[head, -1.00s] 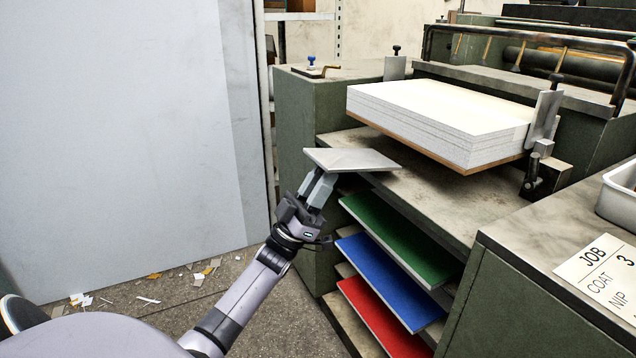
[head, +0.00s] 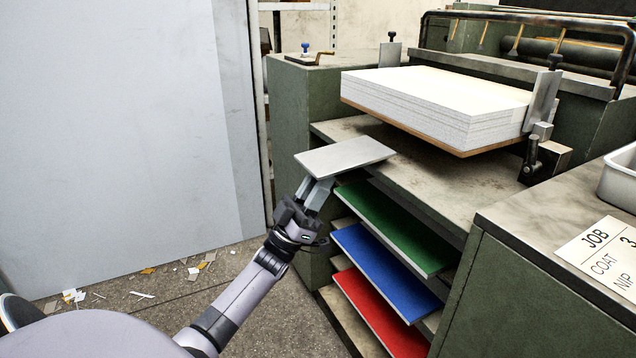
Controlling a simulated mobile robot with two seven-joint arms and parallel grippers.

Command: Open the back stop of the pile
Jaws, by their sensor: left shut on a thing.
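The pile (head: 430,100) is a thick stack of white sheets on a brown board, above the feeder's worn shelf. An upright metal plate with a black knob, likely a stop, (head: 541,103) stands against the pile's right end, with a dark bracket and lever (head: 533,157) below it. A similar small plate (head: 390,54) stands behind the pile's left end; which one is the back stop I cannot tell. My left gripper (head: 316,190) is shut on a flat grey plate (head: 345,156), held to the left of the pile and apart from it. My right gripper is out of view.
Green (head: 390,222), blue (head: 385,268) and red (head: 378,312) boards lie on shelves below. A cabinet (head: 520,290) at the right carries a job card (head: 605,255) and a metal tray (head: 620,178). A pale panel (head: 110,130) stands at the left. Scraps lie on the floor.

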